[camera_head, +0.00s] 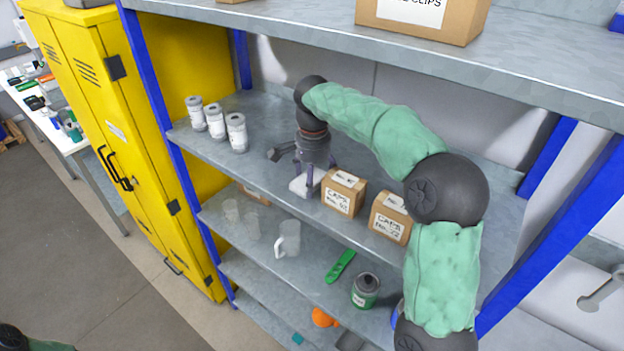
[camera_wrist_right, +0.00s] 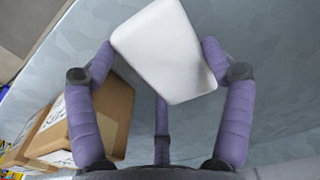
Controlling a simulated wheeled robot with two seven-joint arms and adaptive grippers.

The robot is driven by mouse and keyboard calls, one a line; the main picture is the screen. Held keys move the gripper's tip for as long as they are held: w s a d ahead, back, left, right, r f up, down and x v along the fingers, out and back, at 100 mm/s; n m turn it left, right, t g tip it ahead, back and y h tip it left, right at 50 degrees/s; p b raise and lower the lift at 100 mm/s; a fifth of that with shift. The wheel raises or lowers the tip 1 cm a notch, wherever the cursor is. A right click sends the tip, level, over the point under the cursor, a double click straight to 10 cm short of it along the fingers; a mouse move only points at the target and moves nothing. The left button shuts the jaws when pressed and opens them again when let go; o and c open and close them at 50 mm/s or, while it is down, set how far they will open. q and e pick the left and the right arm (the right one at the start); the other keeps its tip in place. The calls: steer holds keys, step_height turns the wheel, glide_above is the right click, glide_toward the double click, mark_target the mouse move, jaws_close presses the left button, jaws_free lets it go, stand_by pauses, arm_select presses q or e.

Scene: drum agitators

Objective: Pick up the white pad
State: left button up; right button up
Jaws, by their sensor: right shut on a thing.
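The white pad (camera_head: 299,187) is a flat, pale block with rounded corners at the front part of the upper-middle shelf, left of a cardboard box. It shows large in the right wrist view (camera_wrist_right: 165,50), tilted between the fingers. My right gripper (camera_head: 310,178) reaches down over it, and in the wrist view its purple fingers (camera_wrist_right: 158,58) touch the pad from both sides, shut on it. Whether the pad is clear of the shelf I cannot tell. My left gripper is not in view; only a bit of my left arm shows at the lower left corner.
Two cardboard boxes (camera_head: 343,192) (camera_head: 390,217) stand right of the pad, the nearer close to the gripper. Several white jars (camera_head: 236,133) stand at the shelf's left. The shelf above (camera_head: 480,75) overhangs my arm. Lower shelves hold a jug (camera_head: 289,239), a green tool (camera_head: 341,266) and a can (camera_head: 365,291).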

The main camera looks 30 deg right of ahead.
steer(key=shift+w+r, duration=0.1)
steer(key=shift+r, duration=0.6)
steer(key=shift+a+r, duration=0.15)
steer(key=shift+r, duration=0.35)
steer(key=shift+a+r, duration=0.15)
steer(key=shift+r, duration=0.35)
steer(key=s+a+b, duration=0.1)
steer(key=s+a, duration=0.1)
steer(key=a, duration=0.3)
steer(key=s+a+b, duration=0.1)
steer(key=s+a, duration=0.1)
steer(key=a, duration=0.3)
steer(key=s+a+b, duration=0.1)
steer(key=s+a, duration=0.2)
steer(key=a, duration=0.3)
